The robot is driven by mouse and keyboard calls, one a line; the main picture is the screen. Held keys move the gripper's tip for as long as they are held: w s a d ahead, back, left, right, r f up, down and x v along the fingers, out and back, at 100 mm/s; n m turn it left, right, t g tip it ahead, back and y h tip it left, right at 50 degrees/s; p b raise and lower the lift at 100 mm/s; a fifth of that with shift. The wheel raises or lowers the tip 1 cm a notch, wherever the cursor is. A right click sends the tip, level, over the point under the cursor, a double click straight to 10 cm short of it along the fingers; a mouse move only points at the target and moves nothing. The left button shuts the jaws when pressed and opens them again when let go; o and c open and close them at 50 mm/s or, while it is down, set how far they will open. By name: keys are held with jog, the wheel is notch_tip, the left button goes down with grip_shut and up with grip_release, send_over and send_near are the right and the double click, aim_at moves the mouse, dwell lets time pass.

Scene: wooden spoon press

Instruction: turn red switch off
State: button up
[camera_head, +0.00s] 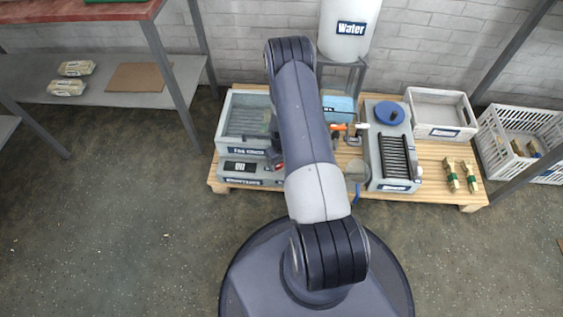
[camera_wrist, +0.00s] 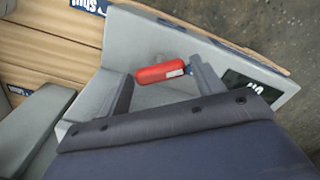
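The red switch (camera_wrist: 160,73) shows in the wrist view as a short red lever with a small pale label, on a grey box (camera_wrist: 215,52). My gripper (camera_wrist: 163,85) has its two grey fingers apart, one on each side of the red lever. The lever's right end is close to the right finger; I cannot tell whether they touch. A dark plate with white letters (camera_wrist: 240,84) is partly hidden by my gripper body. In the head view my arm hides most of the gripper and the switch. The grey box there (camera_head: 272,183) stands at the pallet's front left.
The wooden pallet (camera_head: 433,193) also carries a glass-lidded box (camera_head: 243,118), a grey roller unit (camera_head: 376,178), a grey bin (camera_head: 437,107) and brass-and-green parts (camera_head: 461,177). A white water tank (camera_head: 347,42) stands behind. A white crate (camera_head: 493,145) is at right. The floor at left is clear.

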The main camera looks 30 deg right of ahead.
jog(key=c, duration=0.7)
jog(key=shift+o, duration=0.2)
jog(key=m+b, duration=0.1)
jog(key=m, duration=0.2)
jog(key=shift+f+b, duration=0.1)
jog(key=shift+b, duration=0.3)
jog(key=shift+m+b, duration=0.8)
jog(key=shift+m, duration=1.4)
jog(key=o, duration=0.7)
jog(key=shift+r, duration=0.25)
